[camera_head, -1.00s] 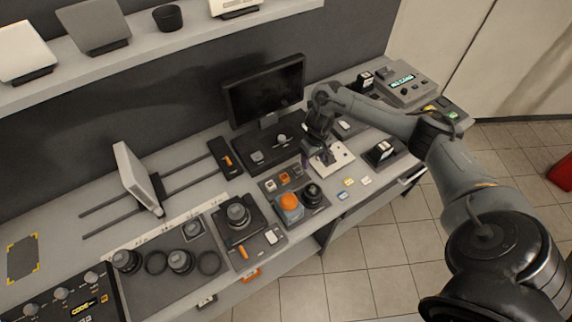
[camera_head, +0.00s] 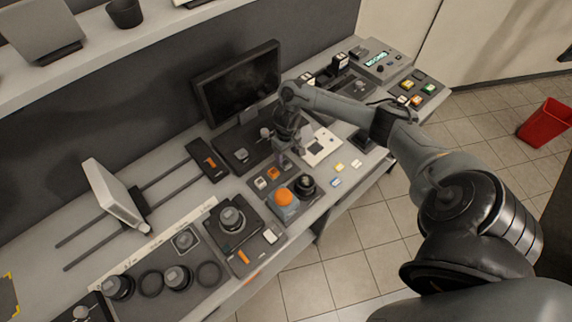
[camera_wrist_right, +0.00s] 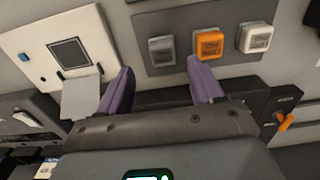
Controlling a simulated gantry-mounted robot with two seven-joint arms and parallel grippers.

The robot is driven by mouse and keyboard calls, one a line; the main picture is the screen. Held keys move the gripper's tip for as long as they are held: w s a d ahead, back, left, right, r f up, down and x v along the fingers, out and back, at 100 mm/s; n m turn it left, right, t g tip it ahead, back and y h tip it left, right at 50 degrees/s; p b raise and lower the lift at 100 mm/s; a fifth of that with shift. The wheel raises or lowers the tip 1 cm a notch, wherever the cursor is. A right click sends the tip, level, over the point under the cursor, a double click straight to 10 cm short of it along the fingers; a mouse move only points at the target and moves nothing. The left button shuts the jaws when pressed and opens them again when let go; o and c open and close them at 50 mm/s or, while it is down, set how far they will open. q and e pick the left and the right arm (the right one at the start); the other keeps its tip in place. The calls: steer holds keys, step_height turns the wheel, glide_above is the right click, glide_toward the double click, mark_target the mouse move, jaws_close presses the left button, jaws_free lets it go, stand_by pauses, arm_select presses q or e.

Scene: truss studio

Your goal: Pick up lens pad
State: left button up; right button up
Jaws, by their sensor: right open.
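I cannot tell for sure which thing is the lens pad. A small pale grey square piece (camera_wrist_right: 81,97) shows beside the left finger in the right wrist view, overlapping the edge of a white board with a dark square. My right gripper (camera_wrist_right: 160,76) is open, with nothing between its purple fingers. In the head view, my right gripper (camera_head: 286,157) is just left of the white board (camera_head: 322,147) and beside a dark panel with small keys. The gripper and wrist hide part of the desk there. My left gripper is out of view.
The key panel (camera_wrist_right: 178,62) carries grey, orange and white keys. An orange dome button (camera_head: 285,197) and a black knob (camera_head: 305,184) stand near the front. A monitor (camera_head: 238,84) stands behind. A red bin (camera_head: 545,124) is on the floor at right.

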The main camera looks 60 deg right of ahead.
mark_target(286, 162)
steer(key=f, duration=0.3)
steer(key=shift+a+f, duration=0.25)
steer(key=shift+f, duration=0.4)
steer(key=shift+c, duration=0.5)
steer(key=c, duration=1)
steer(key=shift+r, duration=0.1)
